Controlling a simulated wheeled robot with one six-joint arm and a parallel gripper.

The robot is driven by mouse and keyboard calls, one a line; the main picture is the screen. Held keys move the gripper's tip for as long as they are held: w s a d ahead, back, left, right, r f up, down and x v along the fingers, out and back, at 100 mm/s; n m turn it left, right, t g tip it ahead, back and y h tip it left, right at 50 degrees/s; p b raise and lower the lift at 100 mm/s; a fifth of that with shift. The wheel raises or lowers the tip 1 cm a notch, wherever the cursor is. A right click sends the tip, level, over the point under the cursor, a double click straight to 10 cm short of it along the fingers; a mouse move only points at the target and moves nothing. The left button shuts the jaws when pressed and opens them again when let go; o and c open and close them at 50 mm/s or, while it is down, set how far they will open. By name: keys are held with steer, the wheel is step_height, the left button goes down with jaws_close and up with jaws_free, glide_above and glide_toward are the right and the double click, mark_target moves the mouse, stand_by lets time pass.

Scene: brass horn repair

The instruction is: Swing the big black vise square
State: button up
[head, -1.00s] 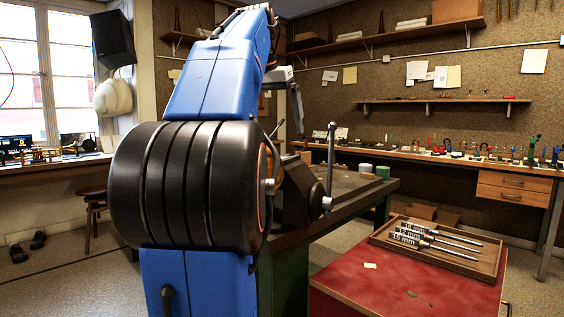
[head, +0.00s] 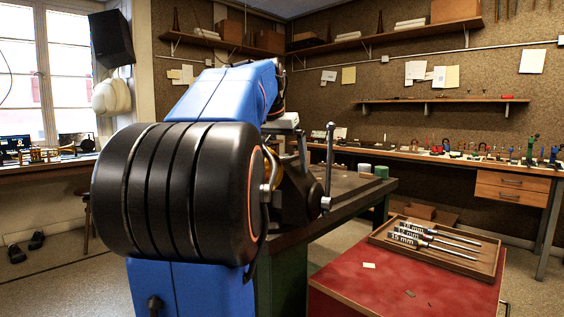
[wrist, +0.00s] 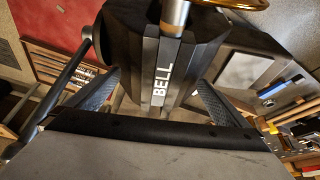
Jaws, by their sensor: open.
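The big black vise (head: 292,196) stands on the green bench, partly hidden behind my arm, with its steel handle bar (head: 329,165) upright at its right. In the wrist view the vise (wrist: 133,45) fills the upper middle, with a block lettered BELL. My gripper (wrist: 157,82) is open, with one dark ridged finger on each side of that block. I cannot tell whether either finger touches it. The handle bar also shows at the left in the wrist view (wrist: 62,76). In the head view my arm hides the fingers.
The green bench (head: 350,203) has small pots (head: 381,172) at its back. A red-topped table (head: 345,285) at front right bears a wooden tray (head: 480,273) of several tools. In the wrist view a brass rim (wrist: 238,3) and steel post are close above the vise.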

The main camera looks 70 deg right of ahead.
steer(key=c, duration=1.2)
steer(key=shift+w+a+f+m+g, duration=0.1)
steer(key=shift+a+m+g, duration=0.25)
steer(key=shift+m, duration=0.55)
steer(key=shift+w+a+f+m+g, duration=0.1)
steer(key=shift+a+m+g, duration=0.25)
steer(key=shift+m, duration=0.55)
